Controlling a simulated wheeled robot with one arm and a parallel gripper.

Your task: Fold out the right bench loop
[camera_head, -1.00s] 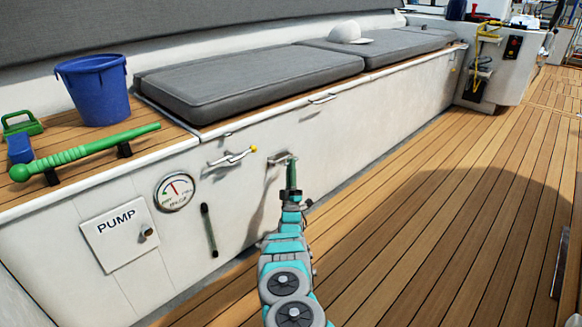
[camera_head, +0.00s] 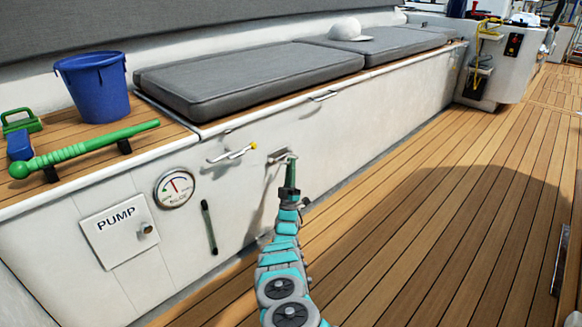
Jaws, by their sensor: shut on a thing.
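A metal loop (camera_head: 277,156) sits on the white front of the bench, right of a metal lever with a yellow knob. My gripper (camera_head: 291,160) is at the loop's right end, shut on it. The green gripper tip covers part of the loop, so the exact grip and how far the loop stands out are hard to tell. Another metal loop (camera_head: 322,97) sits higher and further right, just under the cushion edge, and my gripper is apart from it.
A blue bucket (camera_head: 94,87) and green handle (camera_head: 85,149) are on top. The deck (camera_head: 430,220) at right is clear.

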